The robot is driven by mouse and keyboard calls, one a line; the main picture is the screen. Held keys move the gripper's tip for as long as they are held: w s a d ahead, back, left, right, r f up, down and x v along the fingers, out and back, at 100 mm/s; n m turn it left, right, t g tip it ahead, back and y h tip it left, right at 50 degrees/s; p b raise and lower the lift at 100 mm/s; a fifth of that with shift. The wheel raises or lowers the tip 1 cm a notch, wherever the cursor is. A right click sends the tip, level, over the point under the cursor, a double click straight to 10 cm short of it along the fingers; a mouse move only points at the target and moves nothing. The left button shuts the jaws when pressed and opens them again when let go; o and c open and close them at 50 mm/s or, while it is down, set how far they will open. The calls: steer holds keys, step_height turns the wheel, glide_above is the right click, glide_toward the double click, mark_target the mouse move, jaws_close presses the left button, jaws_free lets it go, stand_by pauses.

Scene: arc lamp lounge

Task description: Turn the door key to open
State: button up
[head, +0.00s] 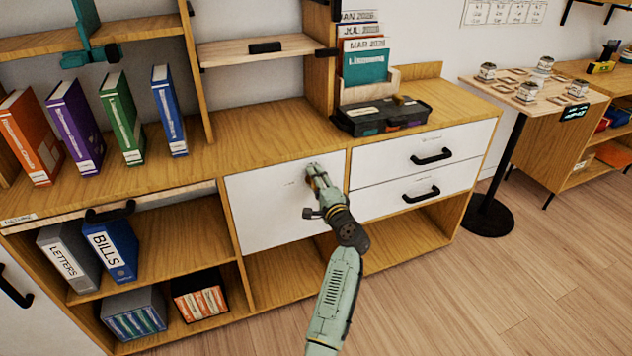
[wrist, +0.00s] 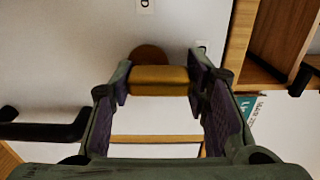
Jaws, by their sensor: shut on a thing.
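My gripper (head: 316,172) is at the white cabinet door (head: 275,212) in the head view, just left of the white drawers. In the wrist view its two fingers close from both sides on the brass-coloured key (wrist: 160,80). A round brown lock plate (wrist: 150,53) shows on the white door right behind the key. The door lies flush with the cabinet front. The key's shaft and the keyhole are hidden behind the key's head.
Two white drawers (head: 425,160) with black handles are right of the door. A black organiser box (head: 382,117) stands on the cabinet top. Coloured binders (head: 120,115) stand at the left. A small table (head: 535,90) on a black post stands right. The floor in front is clear.

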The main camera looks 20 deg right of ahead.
steer(key=o, duration=1.2)
steer(key=shift+c, duration=0.2)
steer(key=s, duration=1.2)
steer(key=shift+d, duration=0.2)
